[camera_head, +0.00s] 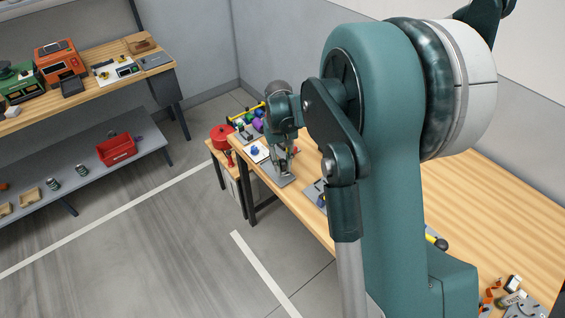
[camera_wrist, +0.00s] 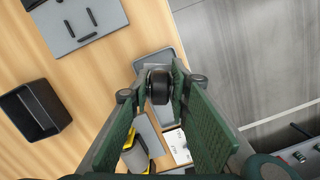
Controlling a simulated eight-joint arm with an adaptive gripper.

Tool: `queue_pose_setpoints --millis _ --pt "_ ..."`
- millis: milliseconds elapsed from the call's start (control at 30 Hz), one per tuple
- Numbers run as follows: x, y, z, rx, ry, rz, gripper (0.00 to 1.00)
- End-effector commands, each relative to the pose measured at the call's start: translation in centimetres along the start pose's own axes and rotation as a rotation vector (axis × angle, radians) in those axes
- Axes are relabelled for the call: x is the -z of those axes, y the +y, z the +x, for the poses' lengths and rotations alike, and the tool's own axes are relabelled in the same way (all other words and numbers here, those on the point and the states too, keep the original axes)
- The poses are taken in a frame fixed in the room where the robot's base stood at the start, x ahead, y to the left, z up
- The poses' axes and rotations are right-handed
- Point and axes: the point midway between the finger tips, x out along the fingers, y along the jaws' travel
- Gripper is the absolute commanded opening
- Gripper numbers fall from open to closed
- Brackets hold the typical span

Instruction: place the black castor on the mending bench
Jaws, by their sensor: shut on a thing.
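The black castor (camera_wrist: 159,88) is between the two green finger pads of my gripper (camera_wrist: 160,100) in the wrist view. Its dark round wheel faces the camera, and my gripper is shut on it. In the camera_head view my gripper (camera_head: 282,160) points down over the far end of the long wooden-topped bench (camera_head: 479,200). The castor is too small there to make out clearly. A second wooden-topped bench (camera_head: 110,53) stands by the wall at upper left. I cannot tell from the frames which one is the mending bench.
In the wrist view, a black open box (camera_wrist: 36,109) and a grey slotted plate (camera_wrist: 83,24) lie on the wood. The bench edge and open floor (camera_wrist: 235,50) are at right. A red bin (camera_head: 117,148) sits on the lower shelf. My arm hides much of the long bench.

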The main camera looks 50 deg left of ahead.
Motion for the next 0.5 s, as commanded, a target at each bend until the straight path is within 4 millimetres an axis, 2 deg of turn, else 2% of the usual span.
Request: queue_pose_setpoints --millis 200,500 --pt "0.3 0.0 1.8 0.000 0.000 0.000 0.03" --pt "0.4 0.0 2.9 0.000 0.000 0.000 0.03"
